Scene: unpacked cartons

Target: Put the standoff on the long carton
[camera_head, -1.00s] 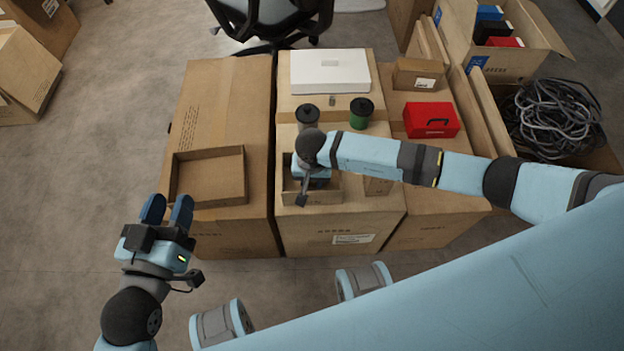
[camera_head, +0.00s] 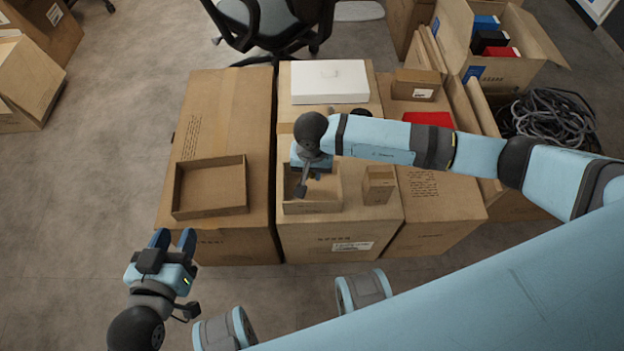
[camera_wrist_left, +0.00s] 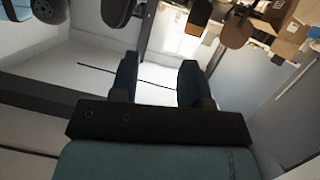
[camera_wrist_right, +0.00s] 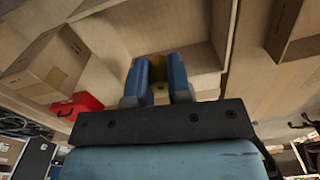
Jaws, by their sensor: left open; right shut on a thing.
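A small brass-yellow piece, which looks like the standoff (camera_wrist_right: 159,90), sits between the fingers of my right gripper (camera_wrist_right: 161,78) in the right wrist view. In the head view my right gripper (camera_head: 308,178) is over the open shallow box on the middle carton (camera_head: 330,235), and its fingertips are hard to see. The long carton (camera_head: 232,120) stands at the left, with an open shallow tray (camera_head: 209,212) on its near half. My left gripper (camera_head: 173,240) is open and empty in front of that carton; it also shows open in the left wrist view (camera_wrist_left: 160,80).
The shallow box (camera_head: 325,208) under my right gripper has low walls. A small carton (camera_head: 378,185) stands right of it. A white box (camera_head: 329,82) and a red case (camera_head: 428,119) lie farther back. The long carton's far half is bare. Cables (camera_head: 550,122) lie at right.

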